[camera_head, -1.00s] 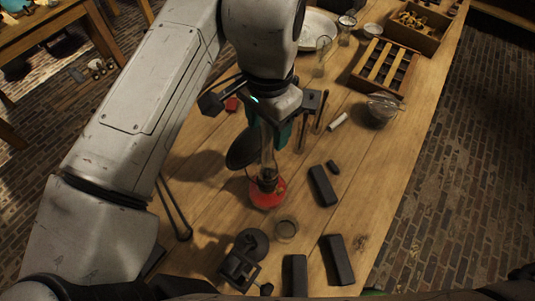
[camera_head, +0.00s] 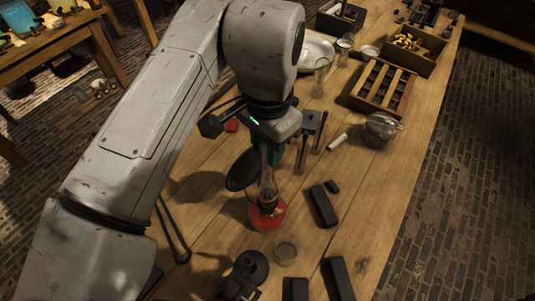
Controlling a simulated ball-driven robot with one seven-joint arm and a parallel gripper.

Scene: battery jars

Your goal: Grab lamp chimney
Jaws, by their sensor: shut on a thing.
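The lamp chimney (camera_head: 266,172) is a clear glass tube standing upright over the red lamp base (camera_head: 267,213) on the wooden table. My gripper (camera_head: 268,146) points down from above and is shut on the upper part of the chimney. The chimney's top is hidden by the gripper. I cannot tell whether the chimney's lower end still touches the lamp's burner. A dark round disc (camera_head: 243,170) sits beside the chimney on its left.
Black bars (camera_head: 323,206) lie right of the lamp, and a small glass jar (camera_head: 286,251) stands in front. A slotted wooden tray (camera_head: 382,86), a metal strainer (camera_head: 382,126) and a white plate (camera_head: 317,51) are farther back.

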